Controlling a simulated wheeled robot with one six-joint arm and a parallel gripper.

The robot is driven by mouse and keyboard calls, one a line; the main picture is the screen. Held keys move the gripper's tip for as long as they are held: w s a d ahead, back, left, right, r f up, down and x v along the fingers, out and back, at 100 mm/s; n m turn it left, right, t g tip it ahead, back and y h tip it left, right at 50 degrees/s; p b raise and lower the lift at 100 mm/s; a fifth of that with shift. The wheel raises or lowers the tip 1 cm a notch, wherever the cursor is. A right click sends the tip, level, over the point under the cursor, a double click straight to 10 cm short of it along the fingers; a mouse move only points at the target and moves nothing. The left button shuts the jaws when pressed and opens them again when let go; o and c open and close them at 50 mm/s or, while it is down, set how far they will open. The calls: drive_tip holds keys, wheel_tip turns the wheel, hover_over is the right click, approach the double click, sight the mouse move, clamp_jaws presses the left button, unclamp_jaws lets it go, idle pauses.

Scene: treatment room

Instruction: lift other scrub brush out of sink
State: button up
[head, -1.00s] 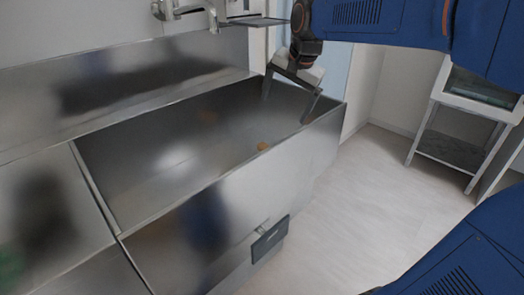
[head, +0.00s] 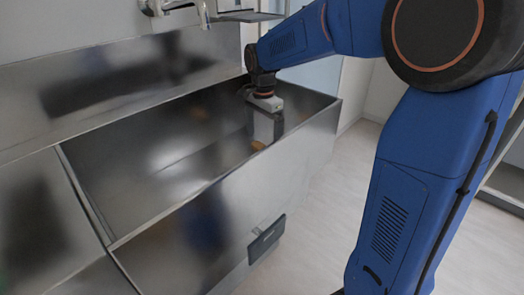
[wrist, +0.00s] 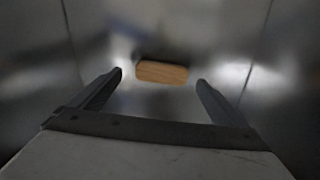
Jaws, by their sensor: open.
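The scrub brush (wrist: 161,72) shows in the wrist view as a small wood-coloured block on the sink floor, ahead of and between my fingers. In the head view a small part of the brush (head: 258,145) shows just above the sink's front wall. My gripper (head: 264,130) points down inside the right end of the metal sink (head: 290,158). In the wrist view my gripper (wrist: 160,85) is open and empty, with its two fingers apart. The brush appears below the fingertips, not touched by them.
The sink's front wall stands close to my gripper. A faucet (head: 203,15) and a small shelf (head: 250,16) are above the back wall. A dark pedal-like plate (head: 266,238) is on the sink's front. The left part of the basin looks clear.

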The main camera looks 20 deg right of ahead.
sight(262, 144)
drive_tip(key=shift+w+f, duration=0.15)
drive_tip(key=shift+f, duration=1.7)
drive_tip(key=shift+c, duration=0.7)
drive_tip(key=c, duration=1)
drive_tip(key=shift+a+r, duration=0.1)
drive_tip(key=shift+a, duration=0.05)
